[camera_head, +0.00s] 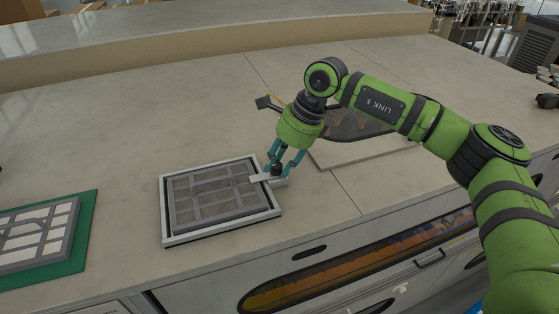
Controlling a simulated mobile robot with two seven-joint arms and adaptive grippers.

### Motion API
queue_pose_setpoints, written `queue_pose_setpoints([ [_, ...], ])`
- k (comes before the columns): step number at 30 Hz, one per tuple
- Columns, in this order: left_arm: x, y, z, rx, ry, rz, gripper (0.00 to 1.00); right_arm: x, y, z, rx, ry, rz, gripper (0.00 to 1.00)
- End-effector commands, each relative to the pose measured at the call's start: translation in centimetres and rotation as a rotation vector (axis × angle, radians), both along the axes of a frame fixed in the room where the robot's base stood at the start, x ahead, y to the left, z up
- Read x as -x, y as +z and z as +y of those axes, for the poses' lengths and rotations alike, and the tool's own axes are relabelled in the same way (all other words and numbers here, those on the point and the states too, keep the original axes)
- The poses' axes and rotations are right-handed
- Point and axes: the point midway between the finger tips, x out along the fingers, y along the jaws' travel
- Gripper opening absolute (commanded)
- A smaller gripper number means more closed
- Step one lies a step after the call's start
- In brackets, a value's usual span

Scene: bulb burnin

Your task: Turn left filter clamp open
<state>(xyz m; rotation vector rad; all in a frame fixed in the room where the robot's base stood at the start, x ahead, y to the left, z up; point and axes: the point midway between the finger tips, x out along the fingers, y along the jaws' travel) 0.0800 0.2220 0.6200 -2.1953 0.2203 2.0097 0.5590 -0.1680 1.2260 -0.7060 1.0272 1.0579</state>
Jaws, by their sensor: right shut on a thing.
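A filter (216,191) with a grey grid lies flat in a white rectangular frame (165,215) on the counter. A white clamp bar (260,178) sits at the frame's right edge and reaches over the filter's edge. A small dark knob shows between the fingers at that clamp. My right gripper (277,172), with teal fingers, points down and is shut on the clamp there, its fingers partly hiding it. No other clamp can be made out on the frame. My left gripper is not in view.
A second white filter (35,235) lies on a green mat (83,235) at the left. A dark, pan-like object (350,125) and a pale board (340,155) lie behind my right arm. The counter between the mat and the frame is clear.

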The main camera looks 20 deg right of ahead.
Motion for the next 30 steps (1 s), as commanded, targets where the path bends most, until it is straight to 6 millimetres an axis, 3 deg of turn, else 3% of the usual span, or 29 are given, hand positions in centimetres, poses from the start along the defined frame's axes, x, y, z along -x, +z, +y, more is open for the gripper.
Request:
queue_pose_setpoints([
  [20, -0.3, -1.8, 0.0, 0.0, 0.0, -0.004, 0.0, -0.2, 0.2, 0.2, -0.008, -0.092, -0.013, 0.0],
  [30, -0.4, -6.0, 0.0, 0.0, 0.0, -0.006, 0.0, -0.1, -0.3, 0.3, -0.012, -0.303, -0.019, 0.0],
])
